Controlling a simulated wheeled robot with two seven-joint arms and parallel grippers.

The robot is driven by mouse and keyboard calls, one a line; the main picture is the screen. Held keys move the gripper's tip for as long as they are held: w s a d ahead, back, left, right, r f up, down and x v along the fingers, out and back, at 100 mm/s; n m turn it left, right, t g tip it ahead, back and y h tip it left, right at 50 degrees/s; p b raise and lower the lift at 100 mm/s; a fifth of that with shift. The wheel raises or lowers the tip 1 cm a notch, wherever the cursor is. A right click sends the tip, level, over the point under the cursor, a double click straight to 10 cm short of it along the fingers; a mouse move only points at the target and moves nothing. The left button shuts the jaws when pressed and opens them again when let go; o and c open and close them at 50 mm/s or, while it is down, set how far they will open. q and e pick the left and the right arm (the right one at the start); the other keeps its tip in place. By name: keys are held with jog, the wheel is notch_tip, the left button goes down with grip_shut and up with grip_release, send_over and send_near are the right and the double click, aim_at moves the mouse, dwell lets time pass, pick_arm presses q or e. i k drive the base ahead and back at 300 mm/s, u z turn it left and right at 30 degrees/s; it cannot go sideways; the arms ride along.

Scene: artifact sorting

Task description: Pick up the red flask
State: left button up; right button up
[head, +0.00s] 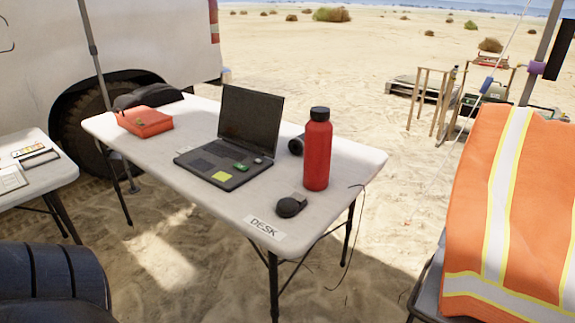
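The red flask (317,154) stands upright on the right part of the white folding table (232,212), with a black cap on top. It stands to the right of the open laptop. A small black object lies in front of it, and another dark object sits partly behind it on the left. Neither of my grippers is in view. The flask has nothing touching it that I can see.
The black laptop (237,142) takes up the table's middle. A small black device (291,205) lies near the front edge by the DESK label (264,228). A red case (145,121) lies at the left. An orange vest (512,200) hangs at the right.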

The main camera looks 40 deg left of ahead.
aim_at(318, 134)
jog(key=k, duration=0.1)
jog(key=u, duration=1.65)
